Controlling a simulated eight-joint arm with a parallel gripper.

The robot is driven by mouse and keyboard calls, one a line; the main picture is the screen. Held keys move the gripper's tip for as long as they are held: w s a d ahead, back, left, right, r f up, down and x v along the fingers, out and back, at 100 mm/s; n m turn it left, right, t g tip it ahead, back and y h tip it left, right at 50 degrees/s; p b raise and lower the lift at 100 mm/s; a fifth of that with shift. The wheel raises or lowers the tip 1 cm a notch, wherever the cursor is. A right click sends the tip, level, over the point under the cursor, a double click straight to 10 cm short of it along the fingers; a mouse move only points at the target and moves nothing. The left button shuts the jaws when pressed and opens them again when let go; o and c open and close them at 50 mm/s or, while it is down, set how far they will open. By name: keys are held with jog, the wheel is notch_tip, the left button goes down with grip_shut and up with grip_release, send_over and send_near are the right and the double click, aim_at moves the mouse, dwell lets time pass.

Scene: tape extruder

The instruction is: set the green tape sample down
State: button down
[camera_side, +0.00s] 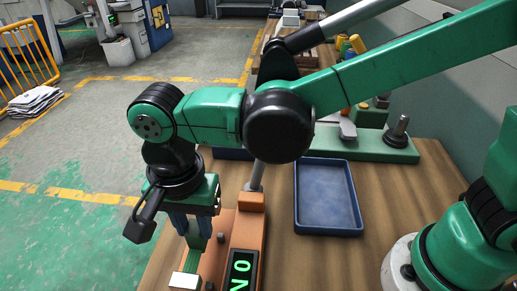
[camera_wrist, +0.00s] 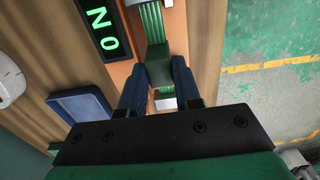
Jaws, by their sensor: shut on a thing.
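My gripper (camera_side: 195,225) points down over the orange extruder at the front edge of the bench. Its two dark blue fingers are shut on the green tape sample (camera_side: 197,241). In the wrist view the sample (camera_wrist: 159,73) sits between the fingertips of my gripper (camera_wrist: 158,82). The orange tape extruder (camera_side: 248,222) carries a black display (camera_side: 242,270) with green letters that read "NO" in the wrist view. A ribbed green strip (camera_wrist: 153,22) lies in line with the sample there. I cannot tell whether the sample touches the machine below.
An empty blue tray (camera_side: 327,190) lies on the wooden bench right of the extruder. A green fixture (camera_side: 395,148) with a dark post stands behind it. A white block (camera_side: 185,281) is at the extruder's front. The bench edge is close on the left.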

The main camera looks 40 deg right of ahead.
aim_at(200, 243)
jog(key=shift+f, duration=2.55)
jog(key=shift+f, duration=0.1)
jog(key=c, duration=0.6)
grip_release()
notch_tip(200, 243, up, 12)
jog(key=shift+r, duration=0.15)
